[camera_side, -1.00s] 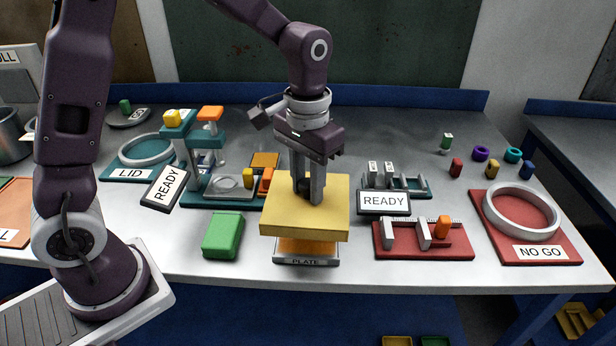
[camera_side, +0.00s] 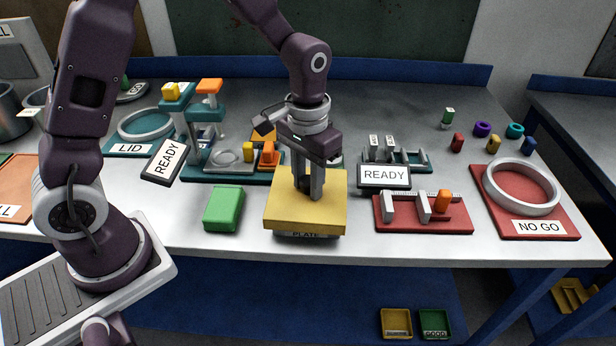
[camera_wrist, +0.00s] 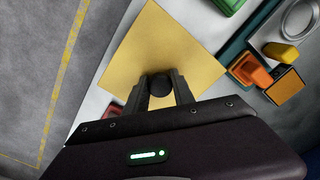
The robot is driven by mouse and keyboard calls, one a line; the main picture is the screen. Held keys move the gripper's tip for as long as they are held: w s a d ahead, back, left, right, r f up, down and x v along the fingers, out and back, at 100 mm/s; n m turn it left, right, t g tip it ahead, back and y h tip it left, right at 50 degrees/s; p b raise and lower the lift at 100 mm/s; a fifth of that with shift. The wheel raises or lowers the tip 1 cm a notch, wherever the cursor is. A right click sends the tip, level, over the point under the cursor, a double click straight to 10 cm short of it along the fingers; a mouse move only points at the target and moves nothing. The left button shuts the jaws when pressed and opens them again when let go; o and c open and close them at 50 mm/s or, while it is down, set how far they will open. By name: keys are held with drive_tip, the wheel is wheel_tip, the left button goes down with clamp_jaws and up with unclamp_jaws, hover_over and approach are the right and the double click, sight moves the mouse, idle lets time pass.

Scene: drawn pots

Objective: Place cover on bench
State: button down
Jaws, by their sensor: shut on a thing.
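The cover (camera_side: 290,214) is a square yellow block with a dark knob (camera_wrist: 160,84) on top. My gripper (camera_side: 308,190) is shut on that knob from above; the wrist view shows the two fingers (camera_wrist: 159,92) either side of it. The cover looks level and sits low over the stand marked PLATE (camera_side: 306,236), whose front label shows just below the cover's front edge. I cannot tell whether the cover rests on it. The bench (camera_side: 280,250) is a grey top with a blue back edge.
A green block (camera_side: 223,209) lies left of the cover. A READY sign (camera_side: 384,175) and a red fixture (camera_side: 423,213) stand to the right, with a NO GO board (camera_side: 537,226) beyond. A teal fixture (camera_side: 207,175) stands behind left.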

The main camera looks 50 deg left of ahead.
drive_tip(key=shift+f, duration=0.6)
idle(0.3)
drive_tip(key=shift+r, duration=0.1)
drive_tip(key=shift+r, duration=1.95)
drive_tip(key=w+a+r, duration=0.2)
drive_tip(key=a+r, duration=0.3)
drive_tip(key=a, duration=0.3)
drive_tip(key=w+a, duration=0.3)
drive_tip(key=w, duration=0.8)
wheel_tip(320, 180, down, 10)
drive_tip(key=shift+f, duration=0.2)
drive_tip(key=shift+f, duration=0.1)
drive_tip(key=c, duration=1.1)
unclamp_jaws()
drive_tip(key=shift+o, duration=0.2)
